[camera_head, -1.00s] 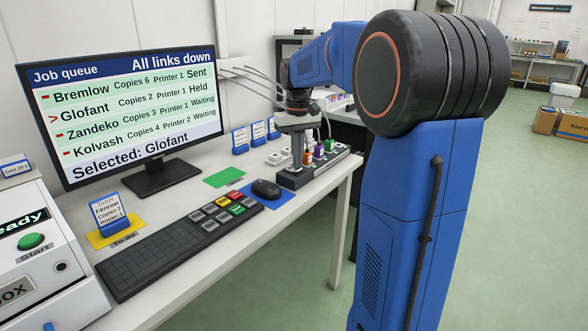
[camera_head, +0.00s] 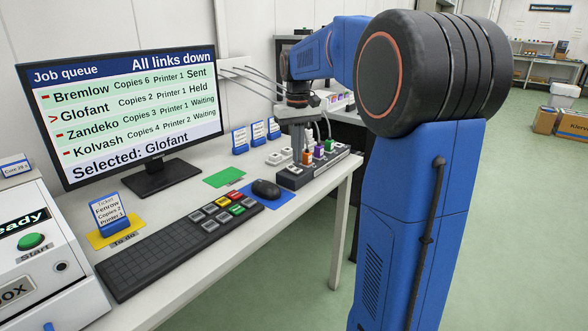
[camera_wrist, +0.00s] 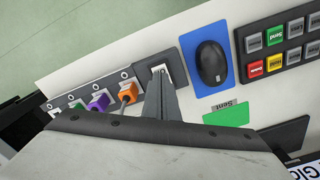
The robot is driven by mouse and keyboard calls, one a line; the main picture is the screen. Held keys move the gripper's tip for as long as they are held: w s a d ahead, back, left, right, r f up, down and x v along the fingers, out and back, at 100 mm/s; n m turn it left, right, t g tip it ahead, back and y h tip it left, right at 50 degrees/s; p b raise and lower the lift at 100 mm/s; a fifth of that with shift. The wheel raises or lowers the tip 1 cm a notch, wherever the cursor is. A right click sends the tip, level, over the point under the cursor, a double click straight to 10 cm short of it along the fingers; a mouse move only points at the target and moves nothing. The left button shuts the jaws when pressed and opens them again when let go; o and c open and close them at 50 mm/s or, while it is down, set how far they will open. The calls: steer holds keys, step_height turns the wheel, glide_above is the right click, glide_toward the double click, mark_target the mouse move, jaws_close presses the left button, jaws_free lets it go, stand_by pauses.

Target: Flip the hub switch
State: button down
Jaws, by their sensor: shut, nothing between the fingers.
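The hub (camera_head: 318,168) is a dark strip at the right end of the desk, with orange, purple and green plugs in it. In the wrist view the hub (camera_wrist: 90,88) runs to the left, and its switch (camera_wrist: 166,69) is a pale piece on a dark square plate at the near-mouse end. My gripper (camera_wrist: 160,76) is shut and empty, its fingertips over the switch and hiding part of it. I cannot tell whether they touch it or which way it is set. My gripper (camera_head: 296,156) also shows in the head view. The monitor (camera_head: 130,110) reads "All links down".
A black mouse (camera_wrist: 211,62) on a blue mat lies beside the hub. A green card (camera_head: 224,177), a keyboard (camera_head: 165,248) and coloured keys (camera_head: 228,209) are on the desk. Small pale blocks (camera_head: 280,156) and several blue-based label stands (camera_head: 257,134) are behind the hub.

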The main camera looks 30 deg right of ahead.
mark_target(297, 171)
steer(key=shift+r, duration=2.2)
steer(key=s+a+f+n+t, duration=0.1)
steer(key=s+a+f, duration=0.1)
steer(key=s+a, duration=0.45)
steer(key=s+a+f+t, duration=0.15)
steer(key=s+a, duration=0.25)
steer(key=s, duration=0.5)
steer(key=s+a+f+t, duration=0.1)
steer(key=s+a+f, duration=0.1)
steer(key=s+f, duration=0.4)
steer(key=s+a+f+n+t, duration=0.1)
steer(key=s+a+f, duration=0.2)
steer(key=s+f, duration=0.3)
steer(key=s, duration=0.2)
steer(key=shift+s+a, duration=0.15)
steer(key=shift+s, duration=0.25)
